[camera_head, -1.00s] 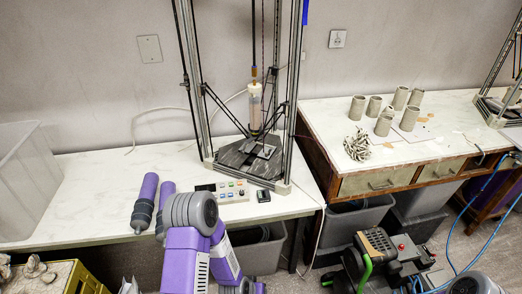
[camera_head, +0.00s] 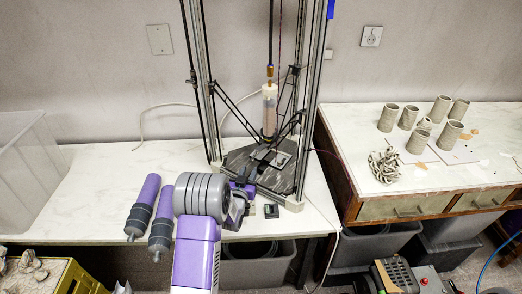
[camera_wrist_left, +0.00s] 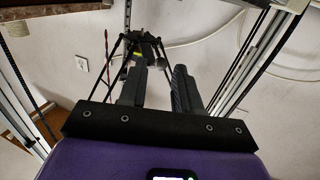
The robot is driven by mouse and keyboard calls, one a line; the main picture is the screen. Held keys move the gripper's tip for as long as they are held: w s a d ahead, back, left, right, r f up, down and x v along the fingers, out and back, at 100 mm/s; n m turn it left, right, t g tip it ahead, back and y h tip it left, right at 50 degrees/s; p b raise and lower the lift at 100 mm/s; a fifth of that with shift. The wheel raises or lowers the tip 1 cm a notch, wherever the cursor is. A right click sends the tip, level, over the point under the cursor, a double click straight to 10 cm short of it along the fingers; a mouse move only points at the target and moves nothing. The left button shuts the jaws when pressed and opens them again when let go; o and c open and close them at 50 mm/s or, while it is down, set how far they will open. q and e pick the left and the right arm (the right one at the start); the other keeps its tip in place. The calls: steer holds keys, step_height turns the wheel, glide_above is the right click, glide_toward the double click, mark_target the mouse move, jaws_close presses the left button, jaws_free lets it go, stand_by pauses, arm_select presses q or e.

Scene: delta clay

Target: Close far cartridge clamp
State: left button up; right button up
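The clay printer's cartridge (camera_head: 269,110), a clear tube with a tan lower part, hangs upright inside the frame above the dark base plate (camera_head: 242,160). I cannot make out the far clamp or its state. My left gripper (camera_head: 252,178) reaches to the front of the printer base, below and in front of the cartridge, and looks apart from it; my wrist hides part of it. In the left wrist view its two dark fingers (camera_wrist_left: 168,75) stand apart with nothing between them. The printer's dark rods and carrier (camera_wrist_left: 143,45) show beyond the fingertips. My right gripper is not in view.
Upright metal posts (camera_head: 205,80) and thin diagonal rods surround the cartridge. Two purple-and-grey cylinders (camera_head: 143,205) lie left of my wrist. A small black box (camera_head: 271,211) sits at the table's front edge. Clay cups (camera_head: 388,118) stand on the right table.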

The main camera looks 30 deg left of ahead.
arm_select(q)
steer(key=w, duration=0.1)
steer(key=w+a+r, duration=0.1)
steer(key=shift+w, duration=0.3)
steer(key=b+x, duration=0.1)
steer(key=x, duration=0.4)
jaws_close()
